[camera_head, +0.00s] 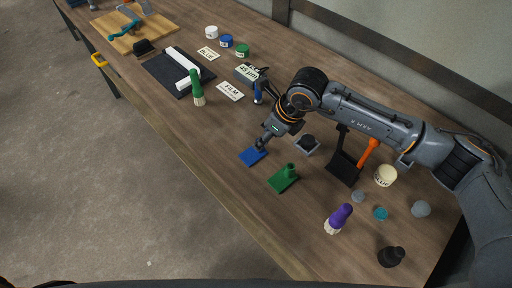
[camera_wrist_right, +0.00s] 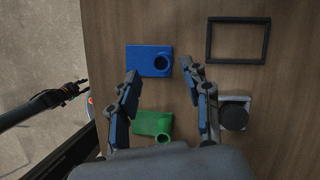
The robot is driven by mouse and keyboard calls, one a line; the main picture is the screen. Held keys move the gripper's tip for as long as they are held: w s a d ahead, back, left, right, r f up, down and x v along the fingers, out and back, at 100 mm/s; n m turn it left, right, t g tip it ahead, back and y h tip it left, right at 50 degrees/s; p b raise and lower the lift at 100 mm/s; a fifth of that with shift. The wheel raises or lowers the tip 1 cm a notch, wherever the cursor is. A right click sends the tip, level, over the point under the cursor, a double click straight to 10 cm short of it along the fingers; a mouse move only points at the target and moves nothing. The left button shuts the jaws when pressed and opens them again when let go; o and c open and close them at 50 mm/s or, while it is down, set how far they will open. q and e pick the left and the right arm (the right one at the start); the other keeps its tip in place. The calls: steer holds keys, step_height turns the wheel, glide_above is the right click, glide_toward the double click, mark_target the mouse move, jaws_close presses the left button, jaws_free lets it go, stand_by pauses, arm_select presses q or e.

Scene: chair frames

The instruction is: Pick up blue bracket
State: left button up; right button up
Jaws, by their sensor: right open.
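The blue bracket (camera_head: 252,157) lies flat on the wooden table, near its front edge. In the right wrist view the blue bracket (camera_wrist_right: 138,60) shows a flat plate with a round collar at its right end. My right gripper (camera_head: 261,146) is just above the bracket in the head view. In the wrist view my right gripper (camera_wrist_right: 159,70) is open and empty, with its fingertips on either side of the bracket's lower part; contact cannot be told. My left gripper (camera_wrist_right: 78,96) seems to be the dark one at the left edge, beyond the table; its jaw state is unclear.
A green bracket (camera_head: 283,179) lies close to the blue one. A grey block with a black knob (camera_wrist_right: 234,115) and a dark rectangular frame (camera_wrist_right: 238,18) lie to the right. Bare table lies left of the blue bracket.

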mark_target(253, 150)
steer(key=p+x, duration=0.1)
steer(key=x, duration=0.2)
steer(key=shift+w+a+f, duration=0.1)
steer(key=shift+f, duration=0.2)
steer(key=shift+w+a+f+p, duration=0.1)
steer(key=shift+f+p, duration=0.2)
steer(key=shift+f, duration=0.15)
arm_select(q)
steer(key=shift+s+r, duration=0.25)
steer(key=shift+r, duration=0.2)
steer(key=shift+s+r, duration=0.2)
steer(key=shift+r, duration=0.25)
arm_select(e)
jaws_close()
